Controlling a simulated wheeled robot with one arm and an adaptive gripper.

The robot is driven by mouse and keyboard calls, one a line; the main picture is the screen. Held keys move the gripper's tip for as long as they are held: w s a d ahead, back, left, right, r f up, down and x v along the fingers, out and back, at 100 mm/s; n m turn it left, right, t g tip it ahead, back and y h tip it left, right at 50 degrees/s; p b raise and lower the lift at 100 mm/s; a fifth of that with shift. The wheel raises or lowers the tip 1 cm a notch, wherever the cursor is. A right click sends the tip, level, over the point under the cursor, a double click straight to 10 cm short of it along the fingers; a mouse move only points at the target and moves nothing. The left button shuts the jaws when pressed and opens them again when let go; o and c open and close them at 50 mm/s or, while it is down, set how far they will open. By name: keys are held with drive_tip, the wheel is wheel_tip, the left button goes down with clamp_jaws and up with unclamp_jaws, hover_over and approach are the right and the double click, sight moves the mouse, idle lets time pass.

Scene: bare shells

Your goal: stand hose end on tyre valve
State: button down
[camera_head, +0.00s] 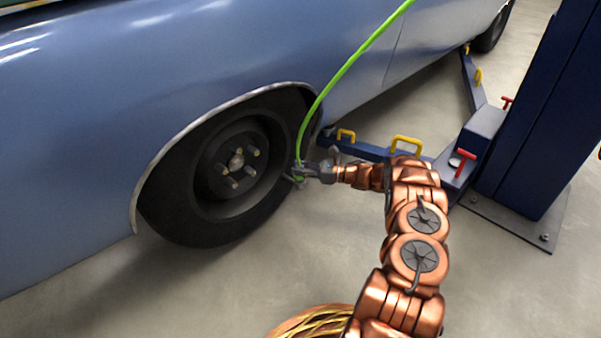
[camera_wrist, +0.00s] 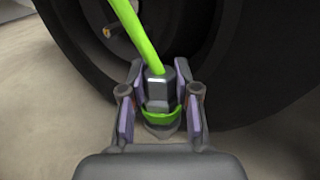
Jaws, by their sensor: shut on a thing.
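A bright green hose (camera_head: 345,70) hangs from the top of the head view down to my gripper (camera_head: 299,172). In the wrist view its dark grey hose end (camera_wrist: 157,88) with a green band sits between the fingers of my gripper (camera_wrist: 160,112), which is shut on it. The hose end is roughly upright beside the black tyre (camera_head: 265,215), low on its right side. In the wrist view a small brass-tipped stem (camera_wrist: 112,31), apparently the tyre valve, shows up and left of the hose end, apart from it. I cannot make out the valve in the head view.
The blue car body (camera_head: 200,90) and its wheel arch hang over the wheel. A dark blue lift post (camera_head: 535,110) stands right, with a low lift arm (camera_head: 360,150) bearing yellow handles reaching under the car.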

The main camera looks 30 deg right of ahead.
drive_tip(key=shift+f, duration=0.1)
drive_tip(key=c, duration=1.3)
unclamp_jaws()
drive_tip(key=shift+f, duration=0.1)
drive_tip(key=o, duration=0.5)
drive_tip(key=shift+c, duration=0.2)
drive_tip(key=shift+s+d+r+p, duration=0.15)
drive_tip(key=shift+d+r+p, duration=0.05)
drive_tip(key=shift+r+p, duration=0.1)
drive_tip(key=p+v, duration=0.4)
drive_tip(key=v, duration=0.7)
drive_tip(key=shift+s+d+f+p, duration=0.15)
drive_tip(key=shift+s+d+p, duration=0.05)
drive_tip(key=shift+p, duration=0.2)
